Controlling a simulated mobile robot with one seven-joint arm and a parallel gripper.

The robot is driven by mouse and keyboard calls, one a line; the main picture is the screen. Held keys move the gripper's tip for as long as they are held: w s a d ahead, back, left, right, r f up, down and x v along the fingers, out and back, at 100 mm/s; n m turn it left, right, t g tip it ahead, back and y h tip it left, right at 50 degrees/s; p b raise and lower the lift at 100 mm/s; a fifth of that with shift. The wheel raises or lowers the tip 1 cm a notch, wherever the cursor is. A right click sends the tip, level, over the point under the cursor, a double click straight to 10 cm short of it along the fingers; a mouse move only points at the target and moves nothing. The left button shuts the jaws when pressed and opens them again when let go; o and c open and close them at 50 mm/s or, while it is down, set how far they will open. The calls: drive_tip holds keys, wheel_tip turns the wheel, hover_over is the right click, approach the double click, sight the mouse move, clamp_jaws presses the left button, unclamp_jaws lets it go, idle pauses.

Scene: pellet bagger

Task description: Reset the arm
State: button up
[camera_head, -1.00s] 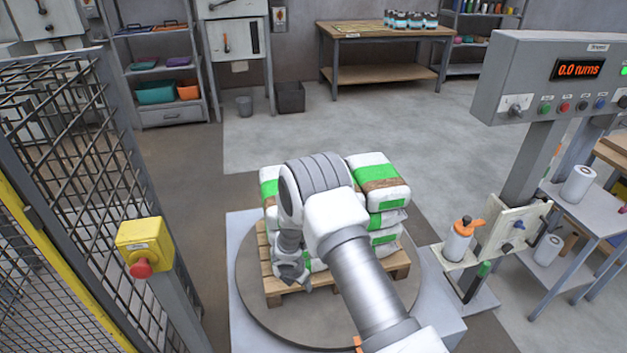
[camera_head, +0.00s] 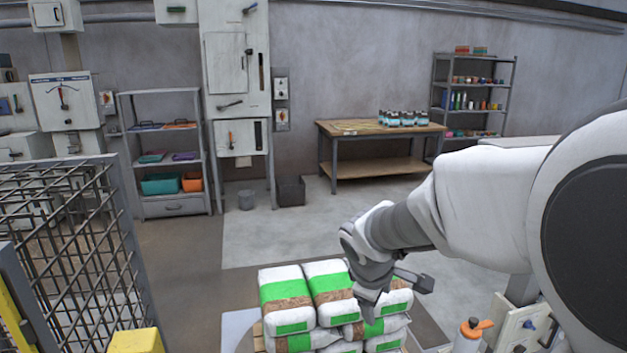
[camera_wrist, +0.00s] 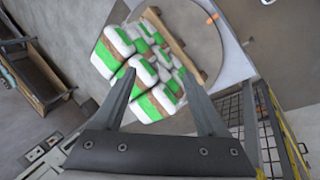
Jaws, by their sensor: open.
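My gripper (camera_head: 398,292) is open with nothing between its fingers. In the head view it is at the end of my raised arm, in front of the stacked bags in the picture. In the wrist view the two spread fingers of my gripper (camera_wrist: 158,74) point toward the bags, and I cannot tell the exact gap. The white and green bags (camera_head: 287,292) are stacked on a wooden pallet (camera_wrist: 178,48) on a round turntable (camera_wrist: 218,62). My arm hides part of the stack's right side.
A mesh fence (camera_head: 80,250) and a yellow box (camera_head: 136,341) stand at the left. A bottle with an orange top (camera_head: 470,335) is at the lower right. A workbench (camera_head: 375,130) and shelves (camera_head: 160,160) line the back. The floor behind the pallet is clear.

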drive_tip(key=s+d+r+m+y+p, duration=0.1)
drive_tip(key=s+r+m, duration=0.4)
drive_tip(key=s, duration=0.6)
drive_tip(key=s+d+r+m+y+p, duration=0.1)
drive_tip(key=s+r+m, duration=0.4)
drive_tip(key=s, duration=0.6)
drive_tip(key=shift+m+t+y, duration=0.3)
drive_tip(key=shift+m, duration=0.2)
drive_tip(key=c, duration=0.4)
drive_tip(key=shift+d, duration=0.15)
